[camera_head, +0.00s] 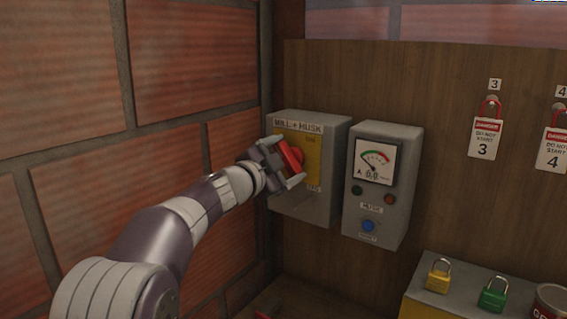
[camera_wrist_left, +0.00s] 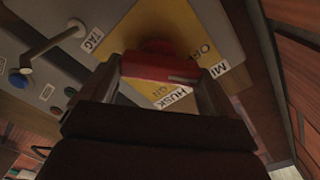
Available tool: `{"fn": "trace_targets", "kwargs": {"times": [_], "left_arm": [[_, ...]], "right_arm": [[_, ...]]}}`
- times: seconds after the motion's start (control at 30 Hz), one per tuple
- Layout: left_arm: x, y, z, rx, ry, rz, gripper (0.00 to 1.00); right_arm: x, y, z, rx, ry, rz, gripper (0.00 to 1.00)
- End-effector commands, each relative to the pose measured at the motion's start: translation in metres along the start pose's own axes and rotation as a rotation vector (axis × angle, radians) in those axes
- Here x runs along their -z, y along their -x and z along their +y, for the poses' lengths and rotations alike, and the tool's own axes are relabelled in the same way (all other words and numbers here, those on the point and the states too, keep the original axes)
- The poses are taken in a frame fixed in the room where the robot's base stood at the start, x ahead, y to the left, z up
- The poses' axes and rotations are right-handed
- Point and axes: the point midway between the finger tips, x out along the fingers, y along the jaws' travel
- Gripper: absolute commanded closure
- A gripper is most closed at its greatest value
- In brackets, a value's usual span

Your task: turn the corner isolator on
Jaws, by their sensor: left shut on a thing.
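The corner isolator (camera_head: 330,150) is a grey box labelled MILL + HUSK, mounted on the wooden board beside the brick wall. It has a yellow plate (camera_head: 314,172) and a red handle (camera_head: 292,157). My left gripper (camera_head: 292,168) is at the front of the box, shut on the red handle. In the left wrist view the red handle (camera_wrist_left: 160,66) sits between the two fingers, in front of the yellow plate (camera_wrist_left: 185,35). The gripper hides part of the plate, and I cannot tell the handle's exact position from the markings. My right gripper is not in view.
A grey meter box (camera_head: 381,185) with a dial, small lamps and a blue button hangs just right of the isolator. Danger tags 3 (camera_head: 484,138) and 4 (camera_head: 553,150) hang further right. A yellow padlock (camera_head: 438,277) and a green padlock (camera_head: 493,294) stand below. A brick wall (camera_head: 190,70) closes the left side.

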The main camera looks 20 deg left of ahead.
Motion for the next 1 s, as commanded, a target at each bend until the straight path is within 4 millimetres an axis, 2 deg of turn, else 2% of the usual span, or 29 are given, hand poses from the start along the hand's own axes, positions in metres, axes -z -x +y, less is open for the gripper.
{"fn": "trace_targets", "kwargs": {"times": [0.5,0.7,1.0], "left_arm": [[-0.001,0.000,0.005,-0.001,-0.453,-0.001,0.41],[0.000,0.000,0.005,-0.002,-0.575,-0.001,0.41],[0.000,0.000,0.005,-0.001,-0.670,-0.001,0.41]], "right_arm": [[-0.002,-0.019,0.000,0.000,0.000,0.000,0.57],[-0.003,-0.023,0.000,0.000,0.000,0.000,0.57],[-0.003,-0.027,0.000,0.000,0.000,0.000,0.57]]}}
